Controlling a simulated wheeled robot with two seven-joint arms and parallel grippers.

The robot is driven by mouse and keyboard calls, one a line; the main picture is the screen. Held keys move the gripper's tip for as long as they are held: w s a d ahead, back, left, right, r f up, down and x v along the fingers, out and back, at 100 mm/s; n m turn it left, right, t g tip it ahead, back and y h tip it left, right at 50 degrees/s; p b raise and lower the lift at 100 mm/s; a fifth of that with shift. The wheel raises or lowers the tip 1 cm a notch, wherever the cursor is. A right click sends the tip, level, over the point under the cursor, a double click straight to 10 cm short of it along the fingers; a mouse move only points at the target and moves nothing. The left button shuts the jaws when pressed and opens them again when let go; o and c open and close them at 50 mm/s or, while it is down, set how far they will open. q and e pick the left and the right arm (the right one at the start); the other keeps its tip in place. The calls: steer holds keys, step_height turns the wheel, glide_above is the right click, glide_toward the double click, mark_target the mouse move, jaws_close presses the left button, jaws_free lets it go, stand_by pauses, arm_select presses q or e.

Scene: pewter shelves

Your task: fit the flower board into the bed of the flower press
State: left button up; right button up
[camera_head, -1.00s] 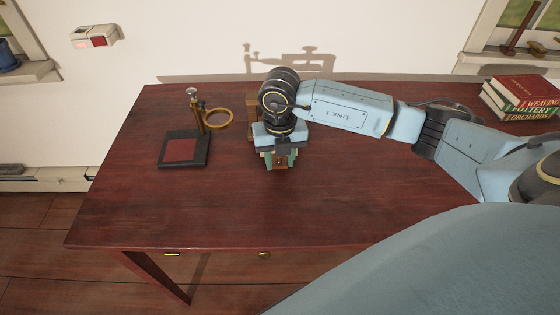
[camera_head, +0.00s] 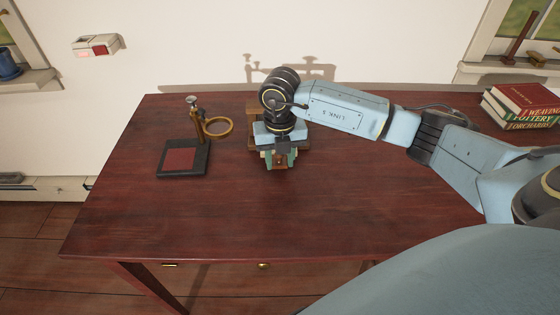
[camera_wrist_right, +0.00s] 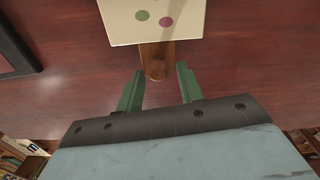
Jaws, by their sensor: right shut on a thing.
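The flower board is a cream board (camera_wrist_right: 157,18) with a green and a magenta dot and a brown wooden handle (camera_wrist_right: 157,62). My right gripper (camera_wrist_right: 158,82) has its green fingers on either side of the handle and is shut on it. The board reaches away from the fingers, its far part cut off by the wrist view's top edge. In the head view my right gripper (camera_head: 279,163) hides most of the board. A wooden piece (camera_head: 252,106), apparently the flower press, stands behind it, mostly covered by my arm; its bed is hidden. My left gripper is out of view.
A brass ring stand (camera_head: 198,125) with a dark base and red pad (camera_head: 182,160) stands to the left. Several books (camera_head: 522,103) are stacked at the back right.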

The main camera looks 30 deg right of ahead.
steer(key=shift+w+d+b, duration=0.45)
steer(key=shift+w+d, duration=0.05)
steer(key=shift+w, duration=0.35)
steer(key=shift+w+d+b, duration=0.4)
steer(key=shift+w+d, duration=0.1)
steer(key=shift+w, duration=0.3)
steer(key=shift+w+d+b, duration=0.45)
steer(key=shift+w+d, duration=0.05)
steer(key=shift+w, duration=0.35)
steer(key=shift+w+d, duration=0.2)
steer(key=shift+w, duration=0.05)
steer(key=shift+f, duration=0.1)
steer(key=o, duration=1.1)
steer(key=shift+c, duration=0.2)
step_height(320, 180, up, 13)
steer(key=p, duration=0.3)
steer(key=shift+r, duration=0.2)
